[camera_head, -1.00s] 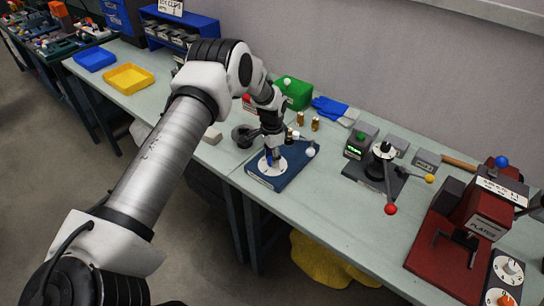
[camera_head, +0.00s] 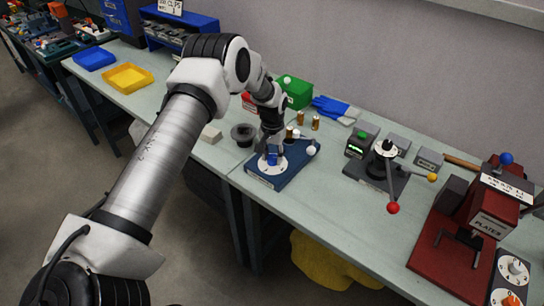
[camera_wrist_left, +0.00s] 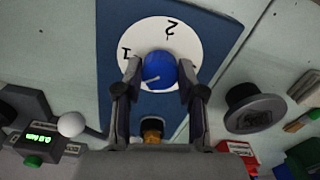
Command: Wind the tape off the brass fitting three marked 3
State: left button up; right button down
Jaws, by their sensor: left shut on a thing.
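My left gripper (camera_head: 271,154) is over the blue fixture on the bench, pointing down. In the left wrist view its two fingers (camera_wrist_left: 160,72) are closed on the sides of a round blue knob (camera_wrist_left: 160,68). The knob sits on a white dial (camera_wrist_left: 191,42) with black figures 1 and 2 showing, on the fixture's blue base (camera_wrist_left: 225,20). A brass fitting (camera_head: 289,132) stands at the back of the fixture; its top also shows in the wrist view (camera_wrist_left: 152,133). Two more brass fittings (camera_head: 301,118) (camera_head: 315,123) stand behind. I cannot read their marks or make out tape. My right gripper is not in view.
A black cup-like part (camera_head: 244,134) stands left of the fixture. A device with red and yellow lever balls (camera_head: 383,172) and a red press (camera_head: 462,232) stand to the right. A green box (camera_head: 297,92) and blue gloves (camera_head: 330,107) lie behind.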

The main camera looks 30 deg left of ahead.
aim_at(273, 157)
pick_arm(q)
jog(key=n, duration=0.4)
jog(key=shift+n, duration=0.3)
jog(key=n, duration=0.5)
jog(key=shift+w, duration=0.1)
jog(key=shift+n, duration=0.3)
jog(key=o, duration=1.1)
jog(key=shift+o, duration=0.2)
jog(key=shift+a+f, duration=0.1)
notch_tip(273, 157, up, 12)
